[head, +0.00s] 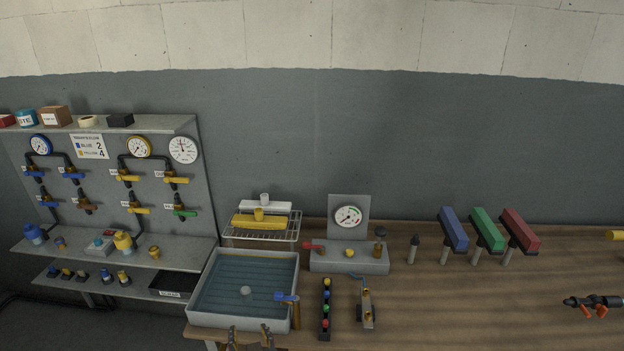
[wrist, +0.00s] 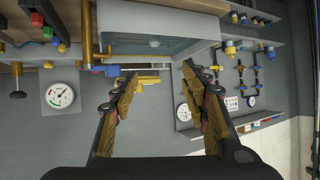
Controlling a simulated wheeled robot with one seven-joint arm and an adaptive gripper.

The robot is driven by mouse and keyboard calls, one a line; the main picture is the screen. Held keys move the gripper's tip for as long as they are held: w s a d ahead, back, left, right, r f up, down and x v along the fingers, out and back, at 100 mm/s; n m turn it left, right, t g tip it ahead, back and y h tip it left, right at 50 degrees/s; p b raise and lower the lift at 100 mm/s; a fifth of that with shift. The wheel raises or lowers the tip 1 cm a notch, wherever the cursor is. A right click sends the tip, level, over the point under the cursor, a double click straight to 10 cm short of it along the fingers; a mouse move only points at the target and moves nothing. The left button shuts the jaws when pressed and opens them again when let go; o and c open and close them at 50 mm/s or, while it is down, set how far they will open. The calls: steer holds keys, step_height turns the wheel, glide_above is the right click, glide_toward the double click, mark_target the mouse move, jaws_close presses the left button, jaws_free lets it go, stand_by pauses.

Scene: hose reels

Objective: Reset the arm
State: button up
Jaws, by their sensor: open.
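My gripper (head: 251,337) shows only by its fingertips at the bottom edge of the head view, in front of the grey water basin (head: 201,318). In the wrist view my gripper (wrist: 162,72) is open, with its two yellow-padded fingers wide apart and nothing between them. The basin (wrist: 195,45) shows beyond the fingertips in that view, which is upside down. The rest of my arm is hidden below the head view.
A valve board (head: 105,180) with gauges and shelves stands left. A wire rack (head: 232,235) sits behind the basin. A gauge stand (head: 347,262), a strip of coloured buttons (head: 325,325) and blue, green and red blocks (head: 520,230) are on the wooden bench (head: 450,310). Bench space right of centre is clear.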

steer(key=s+f+n+g, duration=0.1)
steer(key=s+f+g, duration=0.25)
steer(key=s, duration=0.25)
steer(key=s+f+n+g, duration=0.1)
steer(key=s+f+g, duration=0.1)
steer(key=s+g, duration=0.3)
steer(key=s+d+r+m+t+h+b, duration=0.1)
steer(key=s+d+r+b, duration=0.1)
steer(key=d, duration=0.9)
steer(key=s+d+r+m+h+b, duration=0.1)
steer(key=d+r+b, duration=0.3)
steer(key=d, duration=0.7)
steer(key=s+d+r+m+t+h+b, duration=0.1)
steer(key=d+r, duration=0.5)
steer(key=d, duration=0.6)
steer(key=s+m+h+b, duration=0.1)
steer(key=s+m+b, duration=0.1)
steer(key=b, duration=0.1)
steer(key=shift+s+t, duration=0.35)
steer(key=shift+s, duration=0.05)
steer(key=shift+r, duration=0.1)
